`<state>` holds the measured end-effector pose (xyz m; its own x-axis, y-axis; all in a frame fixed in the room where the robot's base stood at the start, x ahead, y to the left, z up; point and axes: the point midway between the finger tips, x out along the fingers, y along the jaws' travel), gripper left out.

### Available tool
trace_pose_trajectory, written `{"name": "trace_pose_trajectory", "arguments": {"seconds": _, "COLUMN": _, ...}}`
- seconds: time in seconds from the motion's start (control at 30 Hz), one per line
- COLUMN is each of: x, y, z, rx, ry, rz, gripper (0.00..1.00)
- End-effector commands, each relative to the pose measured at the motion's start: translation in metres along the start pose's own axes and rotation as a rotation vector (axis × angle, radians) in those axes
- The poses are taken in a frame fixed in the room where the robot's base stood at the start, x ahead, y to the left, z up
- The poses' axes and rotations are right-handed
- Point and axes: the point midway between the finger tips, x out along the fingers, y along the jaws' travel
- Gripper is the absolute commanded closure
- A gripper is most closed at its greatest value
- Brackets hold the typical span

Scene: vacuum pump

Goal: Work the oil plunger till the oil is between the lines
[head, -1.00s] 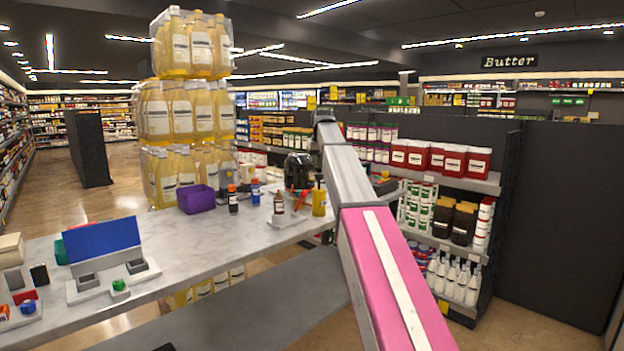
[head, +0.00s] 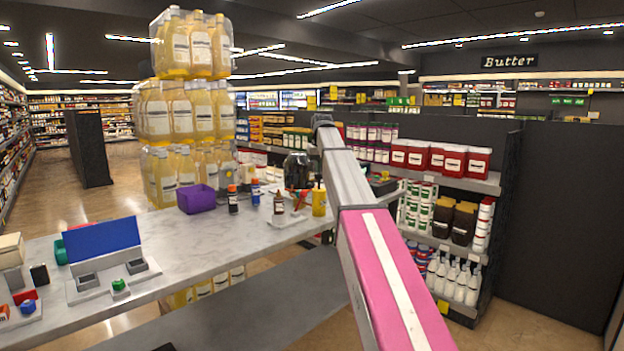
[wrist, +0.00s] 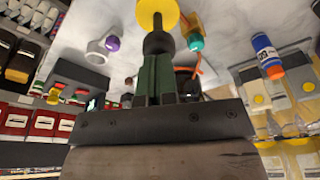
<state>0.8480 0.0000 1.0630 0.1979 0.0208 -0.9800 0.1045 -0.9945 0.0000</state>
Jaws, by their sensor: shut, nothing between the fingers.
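The yellow oil bottle (head: 319,201) with a dark top stands near the right end of the counter. In the wrist view I look down on its yellow body (wrist: 157,14) and its black plunger (wrist: 157,43). My gripper (wrist: 156,62) has its green fingers together, with nothing between them. The tips line up with the black plunger; I cannot tell whether they touch it. A dark rounded machine (head: 297,170), perhaps the vacuum pump, stands just behind the bottle. No oil level or lines can be made out. My gripper is hard to make out in the head view.
A small brown bottle (head: 279,203) and an orange item (head: 300,198) are close to the oil bottle. Shelves (head: 455,183) stand at the right.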

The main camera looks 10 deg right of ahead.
Motion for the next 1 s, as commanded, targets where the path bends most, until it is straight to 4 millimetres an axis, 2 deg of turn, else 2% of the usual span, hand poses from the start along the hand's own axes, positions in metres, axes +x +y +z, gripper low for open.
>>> {"name": "trace_pose_trajectory", "arguments": {"seconds": 1.0, "x": 0.026, "y": 0.000, "z": 0.005, "rx": 0.000, "ry": 0.000, "rz": 0.000, "gripper": 1.00}}
